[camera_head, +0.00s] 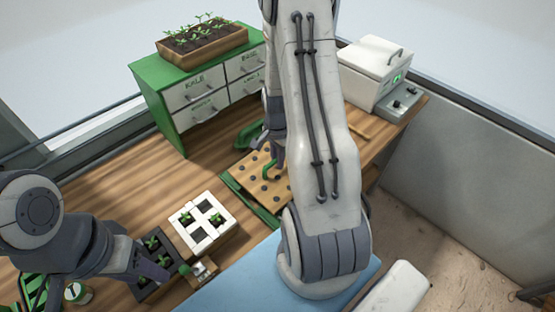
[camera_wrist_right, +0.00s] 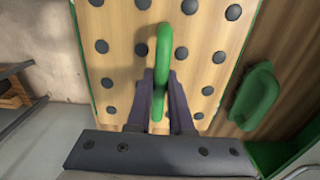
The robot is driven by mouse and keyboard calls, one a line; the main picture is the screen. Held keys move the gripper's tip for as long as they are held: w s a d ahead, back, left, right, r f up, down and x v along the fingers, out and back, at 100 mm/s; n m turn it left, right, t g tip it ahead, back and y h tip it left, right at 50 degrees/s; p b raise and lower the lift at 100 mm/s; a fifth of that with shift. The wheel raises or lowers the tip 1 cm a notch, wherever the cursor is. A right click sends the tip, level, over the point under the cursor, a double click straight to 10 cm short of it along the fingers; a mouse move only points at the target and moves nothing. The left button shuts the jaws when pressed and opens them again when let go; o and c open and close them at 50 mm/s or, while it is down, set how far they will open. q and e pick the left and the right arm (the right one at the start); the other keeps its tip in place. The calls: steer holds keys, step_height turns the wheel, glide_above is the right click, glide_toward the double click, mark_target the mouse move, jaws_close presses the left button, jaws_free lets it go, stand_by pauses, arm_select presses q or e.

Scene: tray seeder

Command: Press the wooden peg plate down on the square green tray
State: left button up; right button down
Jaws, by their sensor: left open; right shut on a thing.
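The wooden peg plate (camera_head: 253,169), with rows of dark pegs, lies over the square green tray (camera_head: 247,203) in the middle of the bench. The tray shows as a green edge along the plate. Whether the plate is fully down on it cannot be told. My right gripper (camera_head: 272,163) is shut on the plate's green handle (camera_head: 266,172). The right wrist view shows its fingers (camera_wrist_right: 160,98) on both sides of the handle (camera_wrist_right: 161,60), above the plate (camera_wrist_right: 121,61). My arm hides the plate's right part. My left gripper (camera_head: 158,268) is open over the dark cell tray at left.
A white four-cell block (camera_head: 184,212) with seedlings stands left of the plate. A drawer cabinet (camera_head: 198,88) and white lidded machine (camera_head: 372,72) stand at the back.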

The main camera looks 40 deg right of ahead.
steer(key=shift+r+p, duration=2.4)
steer(key=shift+r, duration=0.8)
